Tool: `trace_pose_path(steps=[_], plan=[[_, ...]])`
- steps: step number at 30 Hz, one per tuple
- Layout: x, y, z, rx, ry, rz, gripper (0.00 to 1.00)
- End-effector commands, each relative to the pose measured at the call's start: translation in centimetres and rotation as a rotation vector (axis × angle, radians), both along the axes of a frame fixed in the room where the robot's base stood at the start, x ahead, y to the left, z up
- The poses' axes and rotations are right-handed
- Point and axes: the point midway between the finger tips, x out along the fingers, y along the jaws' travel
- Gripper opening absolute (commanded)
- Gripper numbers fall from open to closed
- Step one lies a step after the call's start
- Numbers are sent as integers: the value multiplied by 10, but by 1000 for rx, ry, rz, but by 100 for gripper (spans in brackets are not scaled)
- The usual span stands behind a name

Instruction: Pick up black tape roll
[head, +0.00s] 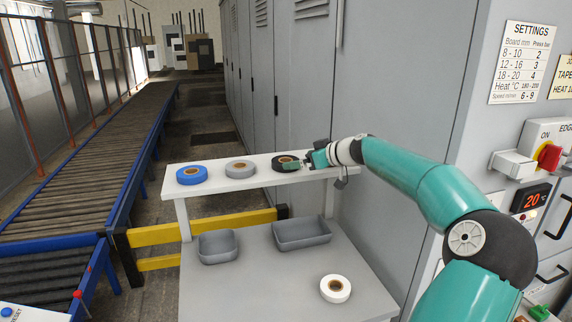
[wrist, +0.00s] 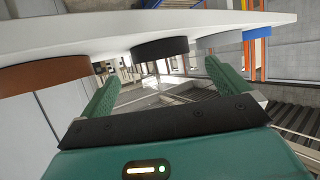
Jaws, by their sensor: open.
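The black tape roll (head: 280,160) lies flat on the white shelf, right of the grey and blue rolls, partly covered by my gripper. My gripper (head: 293,165) reaches in from the right, with a green finger in front of the roll. In the wrist view, which looks upside down, the black roll (wrist: 160,48) is ahead, between the directions of the two open green fingers (wrist: 162,72). Nothing is seen held. I cannot tell whether the fingers touch the roll.
The blue roll (head: 192,175) and grey roll (head: 240,167) share the shelf (head: 216,187). A brown roll (wrist: 45,74) is close by in the wrist view. Below, two grey bins (head: 217,247) and a white roll (head: 335,289) sit on the table. Grey cabinets (head: 300,80) stand behind.

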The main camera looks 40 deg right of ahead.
Motion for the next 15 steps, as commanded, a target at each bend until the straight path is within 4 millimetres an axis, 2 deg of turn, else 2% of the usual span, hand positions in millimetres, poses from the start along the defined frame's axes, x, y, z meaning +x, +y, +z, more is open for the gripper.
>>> trace_pose_path(steps=[5,10,15], plan=[[16,2,-6,1,-1,3,100],[41,4,-17,0,-1,2,100],[51,4,-21,0,0,0,100]])
